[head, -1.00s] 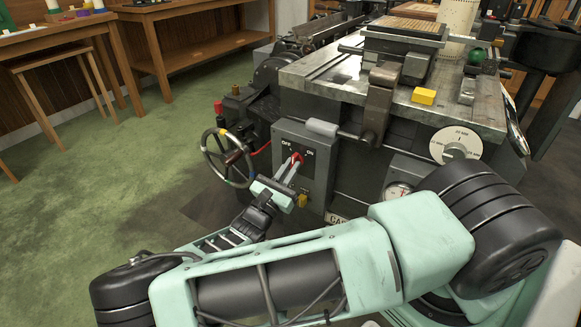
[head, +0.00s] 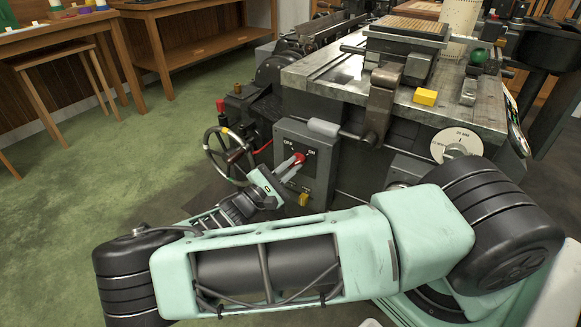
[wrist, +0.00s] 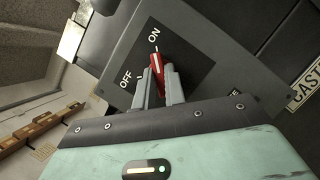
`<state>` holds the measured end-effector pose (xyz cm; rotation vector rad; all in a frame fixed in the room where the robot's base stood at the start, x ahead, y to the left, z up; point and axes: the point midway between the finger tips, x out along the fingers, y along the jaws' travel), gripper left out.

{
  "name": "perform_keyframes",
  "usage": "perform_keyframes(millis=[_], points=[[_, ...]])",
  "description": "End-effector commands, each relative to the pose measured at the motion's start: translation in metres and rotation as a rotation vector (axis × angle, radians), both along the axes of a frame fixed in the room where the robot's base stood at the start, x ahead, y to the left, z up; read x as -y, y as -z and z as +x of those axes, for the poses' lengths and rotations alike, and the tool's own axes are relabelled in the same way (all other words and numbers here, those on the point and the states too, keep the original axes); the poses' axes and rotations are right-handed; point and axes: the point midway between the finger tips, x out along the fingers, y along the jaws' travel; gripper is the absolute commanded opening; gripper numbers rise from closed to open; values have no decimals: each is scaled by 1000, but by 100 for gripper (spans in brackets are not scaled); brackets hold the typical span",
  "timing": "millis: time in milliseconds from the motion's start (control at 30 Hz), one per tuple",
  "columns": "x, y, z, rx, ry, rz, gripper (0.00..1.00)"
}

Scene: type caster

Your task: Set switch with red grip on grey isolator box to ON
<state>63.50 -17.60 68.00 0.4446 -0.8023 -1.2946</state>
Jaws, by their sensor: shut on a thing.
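The grey isolator box (head: 318,186) is on the front of the machine, with a dark plate marked OFF on the left and ON on the right in the head view. The red grip (head: 299,158) of its switch sits on this plate. My gripper (head: 292,165) is shut on it from the lower left. In the wrist view, the red grip (wrist: 157,72) is between the two grey fingertips of my gripper (wrist: 158,83). Its far end points at the mark by ON, away from the OFF mark. The fingers hide part of the grip.
A handwheel (head: 228,156) stands just left of the box, close to my wrist. A yellow part (head: 304,199) is low on the box. A grey lever (head: 381,100) and round bar are above right. Green floor (head: 110,190) is open at left.

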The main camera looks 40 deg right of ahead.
Motion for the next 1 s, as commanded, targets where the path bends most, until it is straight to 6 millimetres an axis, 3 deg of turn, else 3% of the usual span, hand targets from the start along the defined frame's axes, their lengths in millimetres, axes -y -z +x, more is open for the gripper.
perform_keyframes(millis=[533,567,633,1000], points=[[0,0,-1,27,2,9,0],[0,0,-1,27,2,9,15],[0,0,-1,26,2,10,34],[-4,1,0,25,-1,10,34]])
